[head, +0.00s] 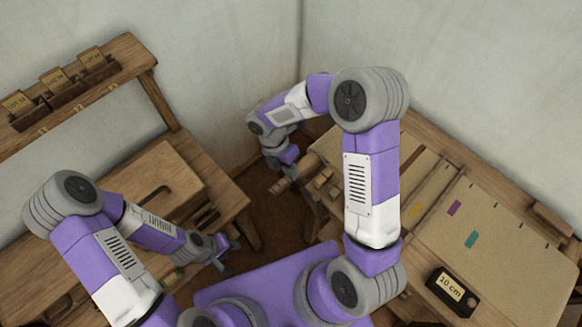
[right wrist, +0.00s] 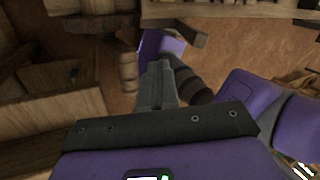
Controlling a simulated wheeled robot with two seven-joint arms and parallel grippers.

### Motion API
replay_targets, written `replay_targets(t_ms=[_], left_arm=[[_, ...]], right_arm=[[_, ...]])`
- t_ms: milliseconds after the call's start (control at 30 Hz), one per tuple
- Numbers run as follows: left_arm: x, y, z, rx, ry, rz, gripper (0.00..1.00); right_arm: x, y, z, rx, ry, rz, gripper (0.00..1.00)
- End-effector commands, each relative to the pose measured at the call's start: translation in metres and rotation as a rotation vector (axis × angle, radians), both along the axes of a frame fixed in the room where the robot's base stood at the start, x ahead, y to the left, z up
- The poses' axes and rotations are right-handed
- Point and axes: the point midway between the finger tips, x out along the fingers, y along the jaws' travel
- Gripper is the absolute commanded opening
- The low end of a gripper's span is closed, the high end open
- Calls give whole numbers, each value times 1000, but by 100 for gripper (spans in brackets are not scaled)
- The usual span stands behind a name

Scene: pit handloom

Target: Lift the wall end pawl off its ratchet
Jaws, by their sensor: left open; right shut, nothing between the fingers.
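I cannot make out the wall end pawl or its ratchet in either view; they are too small or hidden. A round wooden beam end (head: 281,187) sticks out at the left side of the loom in the head view. My right gripper (head: 290,172) is just above and beside this beam end, near the wall corner. In the right wrist view its dark fingers (right wrist: 159,84) are together with nothing between them. Whether they touch anything is unclear. My left gripper (head: 224,264) is open and empty, low beside the wooden bench on the left.
A wooden bench (head: 130,185) and a shelf with labelled slots (head: 62,88) stand left. Bare brown floor (head: 268,215) lies between bench and loom.

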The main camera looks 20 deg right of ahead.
Motion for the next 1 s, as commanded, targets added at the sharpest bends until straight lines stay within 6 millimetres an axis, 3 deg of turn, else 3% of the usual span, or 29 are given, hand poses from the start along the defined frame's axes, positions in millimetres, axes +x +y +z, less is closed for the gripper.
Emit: replay_targets(t_ms=[267, 600, 1000], left_arm=[[0, 0, -10, 0, 0, 0, 43], [0, 0, -8, 0, 0, 0, 43], [0, 0, -8, 0, 0, 0, 43]], right_arm=[[-20, -13, -58, 0, 5, 0, 0], [-50, -33, -52, 0, 0, 0, 0], [-51, -34, -52, 0, -1, 1, 0]])
